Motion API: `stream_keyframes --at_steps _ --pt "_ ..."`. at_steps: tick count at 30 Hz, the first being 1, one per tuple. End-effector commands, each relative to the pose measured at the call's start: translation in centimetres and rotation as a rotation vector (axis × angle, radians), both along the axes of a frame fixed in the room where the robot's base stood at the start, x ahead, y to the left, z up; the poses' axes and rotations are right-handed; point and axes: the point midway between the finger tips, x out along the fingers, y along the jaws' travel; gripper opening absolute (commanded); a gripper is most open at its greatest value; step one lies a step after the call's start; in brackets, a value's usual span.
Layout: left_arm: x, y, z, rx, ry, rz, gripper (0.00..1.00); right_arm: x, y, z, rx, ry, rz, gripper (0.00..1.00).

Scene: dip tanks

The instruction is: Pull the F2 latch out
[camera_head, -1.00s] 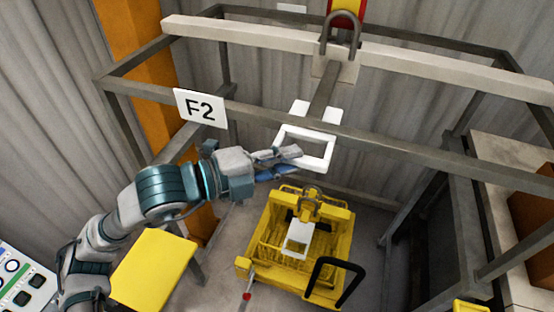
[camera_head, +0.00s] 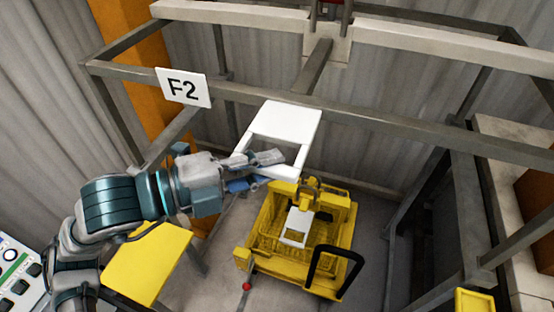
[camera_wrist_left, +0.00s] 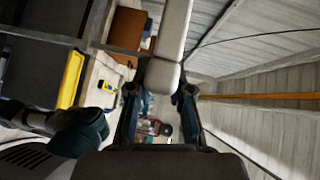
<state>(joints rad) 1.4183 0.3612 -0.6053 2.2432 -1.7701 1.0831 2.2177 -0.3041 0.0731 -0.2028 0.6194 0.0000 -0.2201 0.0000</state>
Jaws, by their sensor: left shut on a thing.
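The F2 latch (camera_head: 288,121) is a white plate with a loop handle, sticking out toward me below the frame's front rail. The F2 sign (camera_head: 183,88) hangs on that rail, left of the latch. My left gripper (camera_head: 265,168) is shut on the near bar of the latch's handle. In the left wrist view the white handle bar (camera_wrist_left: 163,75) runs between the two fingers. The fingers hide part of the bar. My right gripper is not in view.
A yellow machine (camera_head: 300,235) with a black handle (camera_head: 335,270) stands below the latch. A yellow panel (camera_head: 147,262) lies under my left arm. Grey rails (camera_head: 400,125) cross above, and a bench (camera_head: 510,150) stands at the right.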

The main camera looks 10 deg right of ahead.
Motion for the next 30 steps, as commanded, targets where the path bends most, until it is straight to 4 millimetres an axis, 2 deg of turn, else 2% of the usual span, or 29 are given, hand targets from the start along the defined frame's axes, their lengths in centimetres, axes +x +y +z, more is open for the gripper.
stream_keyframes --at_steps 5,6,9,23,26,30 --pt "-0.1 -0.1 -0.3 0.009 0.002 -0.004 0.00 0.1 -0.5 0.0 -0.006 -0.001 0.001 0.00" --pt "-0.1 -0.1 -0.3 0.010 0.002 -0.003 0.22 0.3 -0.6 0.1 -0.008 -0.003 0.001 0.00" --pt "-0.1 -0.1 -0.3 0.009 0.002 -0.003 0.46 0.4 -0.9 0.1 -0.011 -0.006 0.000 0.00" --pt "-0.2 -0.4 -0.1 0.007 0.000 -0.003 0.46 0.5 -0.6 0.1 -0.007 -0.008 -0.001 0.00" --pt "-0.2 0.4 0.1 0.005 -0.001 -0.003 0.46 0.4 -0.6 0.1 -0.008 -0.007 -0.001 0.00" --pt "-0.5 2.9 0.4 0.004 0.001 0.001 0.46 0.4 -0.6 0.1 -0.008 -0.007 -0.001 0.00"
